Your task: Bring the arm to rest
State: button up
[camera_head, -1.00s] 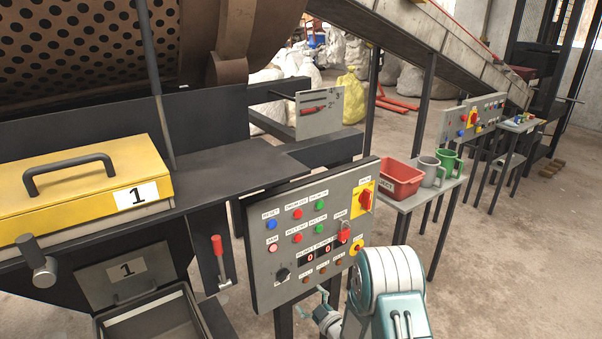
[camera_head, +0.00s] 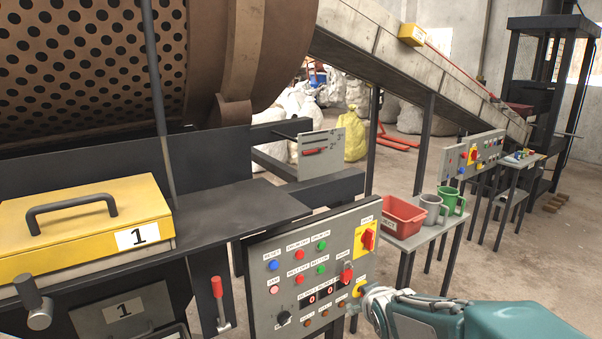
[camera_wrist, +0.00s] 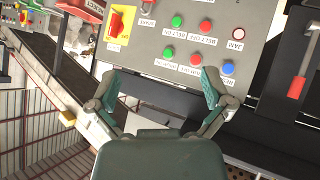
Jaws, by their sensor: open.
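In the wrist view my gripper (camera_wrist: 161,77) is open, with its two fingers spread apart and nothing between them. Beyond the fingers is the grey control panel (camera_wrist: 150,62), upside down in that view, with green, red and blue buttons and a yellow-backed red switch. Contact between fingers and panel cannot be told. In the head view my teal arm comes in from the lower right, its narrower end by the lower right corner of the control panel (camera_head: 262,318). The fingers are not clear in the head view.
A yellow lidded box (camera_head: 70,230) marked 1 and a red-handled lever (camera_head: 217,290) are at left. A red bin (camera_head: 402,208), a grey mug (camera_head: 431,208) and a green mug (camera_head: 452,200) stand on a small table. Open floor (camera_head: 540,240) lies at right.

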jog(key=s+r+m+g, duration=0.2)
jog(key=s, duration=1.1)
jog(key=s+d+r+m+g, duration=0.1)
jog(key=s+r+m+g, duration=0.1)
jog(key=s, duration=1.1)
jog(key=shift+d+r+m+g, duration=0.15)
jog(key=shift+r+m+g, duration=0.25)
jog(key=shift+g, duration=0.1)
